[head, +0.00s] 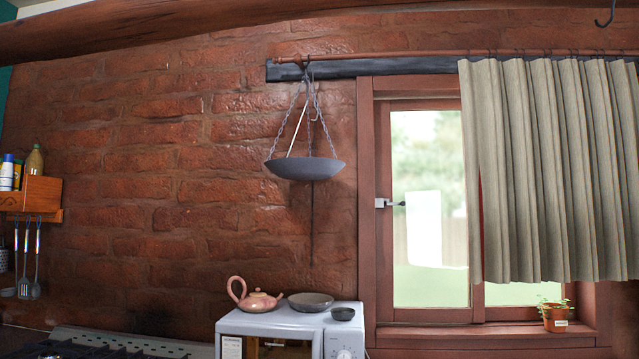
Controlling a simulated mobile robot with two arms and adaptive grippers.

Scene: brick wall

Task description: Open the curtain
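A beige pleated curtain (545,170) hangs from a brown rod (420,55) on the right side of the head view. It covers the right part of a wooden-framed window (430,200) and runs to the picture's right edge. Its left edge hangs straight down over the window, and the left pane shows bare glass. The rod continues bare to the left of the curtain. Neither of my grippers shows in the head view.
A hanging grey pan (305,169) on chains is left of the window. A white microwave (290,328) below carries a pink teapot (254,297) and two bowls. A potted plant (556,317) stands on the sill under the curtain. A stove (85,345) is at lower left.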

